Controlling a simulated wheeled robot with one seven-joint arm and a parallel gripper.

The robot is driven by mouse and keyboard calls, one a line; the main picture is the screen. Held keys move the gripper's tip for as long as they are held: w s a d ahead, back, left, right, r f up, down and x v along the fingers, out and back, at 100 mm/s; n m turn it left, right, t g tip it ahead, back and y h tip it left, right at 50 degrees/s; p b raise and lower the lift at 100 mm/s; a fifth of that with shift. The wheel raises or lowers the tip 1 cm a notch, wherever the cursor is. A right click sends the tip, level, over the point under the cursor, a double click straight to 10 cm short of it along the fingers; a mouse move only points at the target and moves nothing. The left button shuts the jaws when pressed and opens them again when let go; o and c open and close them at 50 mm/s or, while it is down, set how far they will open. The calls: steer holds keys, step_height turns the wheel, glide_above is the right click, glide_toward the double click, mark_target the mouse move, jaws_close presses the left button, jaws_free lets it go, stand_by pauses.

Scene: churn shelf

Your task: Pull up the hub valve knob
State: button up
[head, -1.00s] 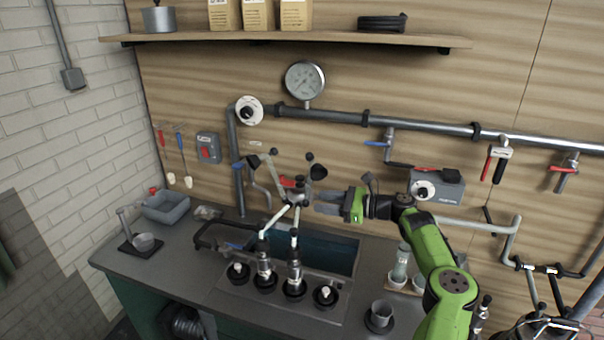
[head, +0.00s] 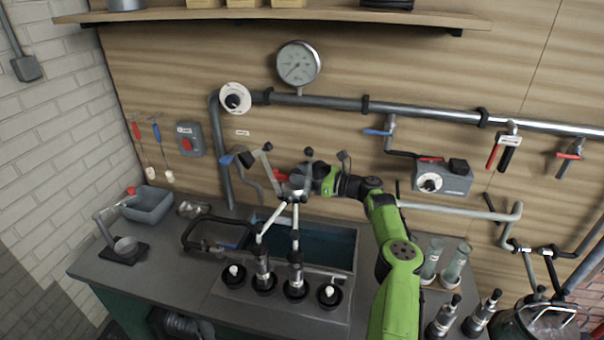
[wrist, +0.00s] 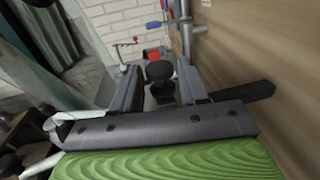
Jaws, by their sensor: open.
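A black round knob (wrist: 158,72) on a short stem shows in the wrist view, between my two grey fingers. My gripper (wrist: 158,88) is open, with one finger on each side of the knob; I cannot tell whether either touches it. In the head view my gripper (head: 299,178) reaches in from the right to the metal hub (head: 293,192) above the sink. Several rods with black ends radiate from this hub. In the head view the fingers and the hub overlap, so the knob is not clear there.
A black-ended rod (head: 264,158) rises left of the hub, close to my fingers. Bottle-like fittings (head: 262,270) stand below on the counter (head: 160,270). The wall pipe (head: 400,108), gauge (head: 298,63) and grey box (head: 444,180) are behind. The sink (head: 335,248) lies underneath.

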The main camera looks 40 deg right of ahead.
jaws_close()
steer(key=shift+r, duration=0.95)
jaws_free()
steer(key=shift+s+d, duration=0.2)
steer(key=v, duration=0.7)
steer(key=shift+b, duration=0.4)
